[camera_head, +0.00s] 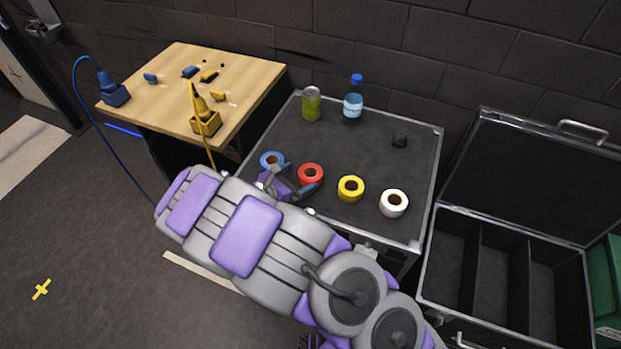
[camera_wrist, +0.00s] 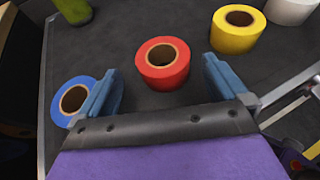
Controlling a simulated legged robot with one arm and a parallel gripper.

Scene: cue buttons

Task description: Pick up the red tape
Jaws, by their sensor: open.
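The red tape (camera_head: 311,175) is a roll lying flat on the dark case top, between a blue roll and a yellow roll. In the wrist view the red tape (camera_wrist: 163,64) sits ahead of and between my gripper's two fingers, with bare surface between it and each finger. My gripper (camera_wrist: 160,88) is open and empty. In the head view my gripper (camera_head: 290,188) is low over the case's near edge, just in front of the red tape. The blue tape (camera_wrist: 75,97) is close beside the left finger, partly hidden by it.
The yellow tape (camera_head: 351,188) and white tape (camera_head: 394,203) lie to the right. An open case (camera_head: 455,262) is at right; a wooden table (camera_head: 170,65) is at left.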

